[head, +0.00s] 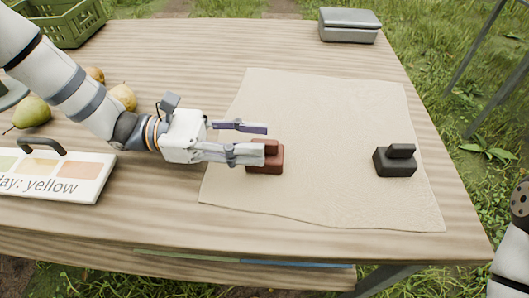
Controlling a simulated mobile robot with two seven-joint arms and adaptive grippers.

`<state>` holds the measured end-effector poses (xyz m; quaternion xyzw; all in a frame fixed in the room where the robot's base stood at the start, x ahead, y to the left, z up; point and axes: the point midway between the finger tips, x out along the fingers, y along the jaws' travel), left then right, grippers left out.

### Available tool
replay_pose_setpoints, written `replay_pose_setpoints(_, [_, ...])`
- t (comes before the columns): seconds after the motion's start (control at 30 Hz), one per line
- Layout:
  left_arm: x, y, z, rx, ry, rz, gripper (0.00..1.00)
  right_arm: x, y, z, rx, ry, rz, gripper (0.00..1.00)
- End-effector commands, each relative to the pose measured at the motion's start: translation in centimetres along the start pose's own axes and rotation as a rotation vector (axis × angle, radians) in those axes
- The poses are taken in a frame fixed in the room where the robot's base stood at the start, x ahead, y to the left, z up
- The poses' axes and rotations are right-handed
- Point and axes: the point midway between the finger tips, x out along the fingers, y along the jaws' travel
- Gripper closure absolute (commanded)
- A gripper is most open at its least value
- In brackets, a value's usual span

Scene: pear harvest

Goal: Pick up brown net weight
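The brown net weight (268,166) is a small reddish-brown block with a raised grip on top. It sits on the left part of the beige cloth (325,130). My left gripper (262,141) reaches in from the left with its two fingers apart. Its nearer finger overlaps the left side of the brown weight in the picture and hides part of it. I cannot tell whether that finger touches the weight. A similar black weight (395,164) sits on the right part of the cloth. My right gripper is out of the picture.
A sign with a black handle (62,178) lies at the left, with several pears (33,112) behind it. A green crate (62,22) stands at the back left and a grey case (349,25) at the back right. The cloth between the weights is clear.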

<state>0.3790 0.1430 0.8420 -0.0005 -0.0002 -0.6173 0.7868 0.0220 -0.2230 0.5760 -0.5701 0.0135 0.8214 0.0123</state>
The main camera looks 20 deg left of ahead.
Motion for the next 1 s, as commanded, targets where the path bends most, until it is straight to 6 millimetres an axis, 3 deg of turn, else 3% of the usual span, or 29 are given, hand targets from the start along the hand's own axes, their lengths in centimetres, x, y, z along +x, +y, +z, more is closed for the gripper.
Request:
replay_pose_setpoints(0.13, [2.2,-0.1,-0.1,0.000,0.001,-0.002,0.63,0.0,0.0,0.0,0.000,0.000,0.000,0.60])
replay_pose_setpoints(0.37, [2.6,0.0,-0.1,0.002,0.001,0.002,0.63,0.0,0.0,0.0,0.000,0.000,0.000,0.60])
replay_pose_setpoints(0.53, [2.6,0.0,0.0,0.002,0.001,0.002,1.00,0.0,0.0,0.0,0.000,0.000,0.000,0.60])
replay_pose_setpoints(0.87, [2.5,0.0,0.1,0.002,-0.001,0.001,1.00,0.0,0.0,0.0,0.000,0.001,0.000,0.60])
replay_pose_setpoints(1.0, [2.6,0.1,1.1,0.005,-0.002,0.001,1.00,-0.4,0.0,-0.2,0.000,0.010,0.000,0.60])
